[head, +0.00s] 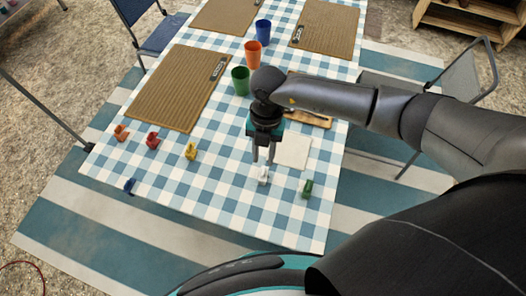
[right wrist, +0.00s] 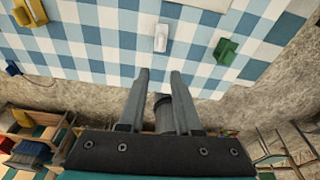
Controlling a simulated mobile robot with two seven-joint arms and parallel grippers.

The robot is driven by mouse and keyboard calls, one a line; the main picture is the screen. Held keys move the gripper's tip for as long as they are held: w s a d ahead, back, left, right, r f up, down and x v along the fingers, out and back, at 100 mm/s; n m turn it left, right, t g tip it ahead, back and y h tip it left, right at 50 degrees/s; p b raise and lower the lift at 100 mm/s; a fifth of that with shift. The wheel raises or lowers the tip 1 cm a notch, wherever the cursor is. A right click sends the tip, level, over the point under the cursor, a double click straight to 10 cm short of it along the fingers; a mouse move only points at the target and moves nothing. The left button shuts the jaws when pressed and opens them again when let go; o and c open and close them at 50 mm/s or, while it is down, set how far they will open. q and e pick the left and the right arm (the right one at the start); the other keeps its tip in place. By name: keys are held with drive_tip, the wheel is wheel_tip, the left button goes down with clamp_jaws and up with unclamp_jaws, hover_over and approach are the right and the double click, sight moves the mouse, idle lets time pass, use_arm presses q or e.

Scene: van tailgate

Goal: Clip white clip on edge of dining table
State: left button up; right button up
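The white clip (head: 264,176) lies on the blue-and-white checked cloth of the dining table (head: 225,197), a little in from its near edge. It also shows in the right wrist view (right wrist: 161,36), beyond the fingertips and in line with the gap between them. My right gripper (head: 263,160) points down just above and behind the white clip in the head view. Its two fingers (right wrist: 159,73) are apart with nothing between them. The white clip is apart from the fingers in the right wrist view. My left gripper is not in view.
A green clip (head: 307,189) lies right of the white one. Yellow (head: 190,150), red (head: 152,140) and orange (head: 121,133) clips lie to the left. A blue clip (head: 129,186) is at the near table edge. Green (head: 240,80), orange (head: 253,54) and blue (head: 263,32) cups stand behind.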

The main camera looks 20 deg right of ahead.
drive_tip(key=b, duration=0.4)
hover_over(263, 172)
wheel_tip(263, 172, down, 5)
drive_tip(key=shift+w+d+r, duration=0.1)
drive_tip(key=shift+r, duration=0.05)
drive_tip(key=shift+f+b, duration=1.3)
drive_tip(key=shift+f, duration=0.7)
drive_tip(key=shift+c, duration=0.4)
clamp_jaws()
drive_tip(key=shift+r, duration=0.15)
wheel_tip(263, 172, up, 5)
drive_tip(key=p, duration=0.5)
